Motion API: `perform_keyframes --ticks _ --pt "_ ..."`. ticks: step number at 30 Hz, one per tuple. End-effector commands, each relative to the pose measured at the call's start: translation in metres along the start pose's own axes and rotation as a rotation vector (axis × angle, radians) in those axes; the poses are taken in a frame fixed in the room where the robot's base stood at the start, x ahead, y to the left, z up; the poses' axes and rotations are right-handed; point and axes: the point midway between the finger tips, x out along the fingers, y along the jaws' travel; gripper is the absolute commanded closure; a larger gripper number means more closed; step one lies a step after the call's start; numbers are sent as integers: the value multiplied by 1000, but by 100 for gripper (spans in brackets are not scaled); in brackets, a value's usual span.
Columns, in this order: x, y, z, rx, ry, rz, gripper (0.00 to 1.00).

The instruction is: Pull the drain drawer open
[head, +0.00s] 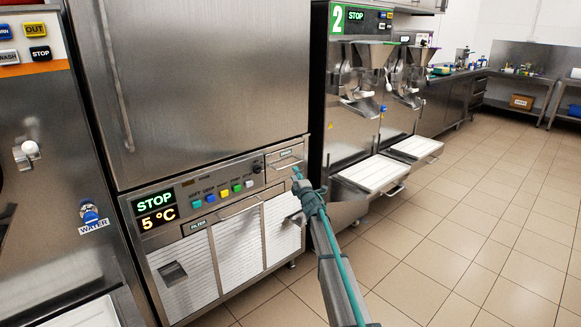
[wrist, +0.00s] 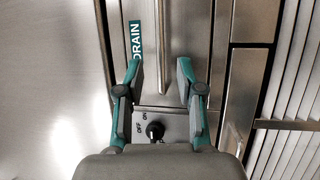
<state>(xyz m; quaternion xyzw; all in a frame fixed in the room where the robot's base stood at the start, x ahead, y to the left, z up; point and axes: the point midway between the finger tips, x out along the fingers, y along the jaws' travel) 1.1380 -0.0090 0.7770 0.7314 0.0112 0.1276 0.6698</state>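The drain drawer (head: 278,156) is a small steel front at the right end of the control panel, below the large door. It looks shut, flush with the panel. Its handle is a thin bar (head: 288,163). In the wrist view, the blue DRAIN label (wrist: 136,42) is at the upper left, and the drawer's bar handle (wrist: 161,40) runs vertically beside it. My gripper (head: 297,194) is open in front of the panel, just below and right of the drawer. In the wrist view, its fingers (wrist: 160,80) are spread on either side of the handle's line, with nothing visibly held.
An on/off knob (wrist: 155,130) sits beside the drawer, close to my gripper. Below are the filter panel's long handle (head: 240,207) and white louvres (head: 238,246). Machine 2 (head: 350,110) with its white tray (head: 374,172) stands to the right. The tiled floor (head: 470,220) is clear.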

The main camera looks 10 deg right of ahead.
Motion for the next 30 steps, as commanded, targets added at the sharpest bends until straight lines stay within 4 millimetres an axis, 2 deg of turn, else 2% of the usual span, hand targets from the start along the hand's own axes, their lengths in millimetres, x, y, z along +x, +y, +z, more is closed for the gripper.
perform_keyframes --ticks 1,6,12,16,24,26,30 --pt "13 -1 1 1 0 0 63" --pt "43 0 1 2 0 1 63" --pt "70 0 1 2 -1 0 63" --pt "78 0 1 2 -2 0 63" --pt "78 0 1 2 -2 0 63" --pt "78 0 1 2 -2 0 71" --pt "78 0 1 2 -1 0 95"
